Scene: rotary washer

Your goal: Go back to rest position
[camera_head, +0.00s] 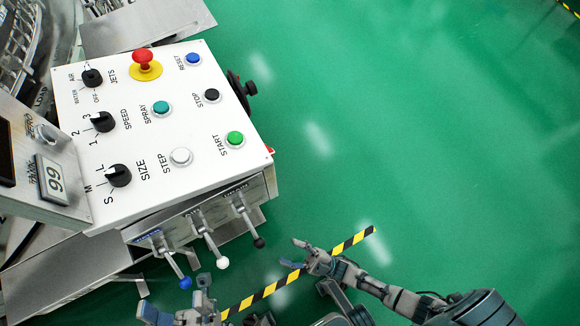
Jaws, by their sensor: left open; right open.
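My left gripper (176,298) is open and empty at the bottom edge of the view, just below the blue-knobbed lever (178,268). My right gripper (293,254) is open and empty over the green floor, to the right of the black-knobbed lever (249,224) and apart from it. Its arm reaches in from the lower right. The white control panel (130,130) of the washer tilts across the left half of the view. The white-knobbed lever (214,248) hangs between the other two levers. Most of my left arm is cut off by the bottom edge.
The panel carries a red emergency button (144,61), a green START button (235,138) and black rotary knobs. A grey display box (45,165) stands at left. Yellow-black floor tape (350,242) runs behind my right gripper. The green floor (420,130) at right is clear.

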